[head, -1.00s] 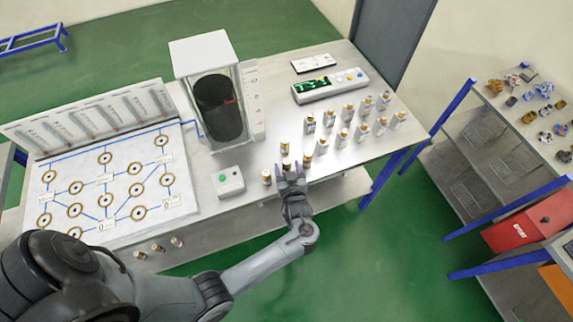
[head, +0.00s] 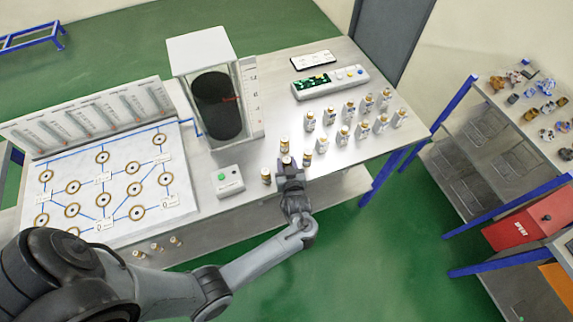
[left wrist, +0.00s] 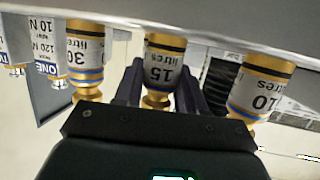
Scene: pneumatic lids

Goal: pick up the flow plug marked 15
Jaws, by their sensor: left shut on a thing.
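The flow plug marked 15 (left wrist: 160,70), a white and gold cylinder with dark bands, shows upside down between two dark fingers in the left wrist view. My left gripper (head: 288,170) is shut on this plug at the front edge of the table in the head view. The plug's top (head: 286,161) shows just beyond the fingers. A plug marked 30 (left wrist: 86,55) stands on one side of it and a plug marked 10 (left wrist: 262,85) on the other, both apart from the fingers. I cannot tell whether the held plug still touches the table. My right gripper is not in view.
Other gold-topped plugs (head: 266,176) stand close around the gripper. Several silver-capped bottles (head: 344,133) stand further right. A box with a green button (head: 227,181) and a tall dark cylinder (head: 218,108) stand to the left. A board with ringed holes (head: 105,185) lies further left.

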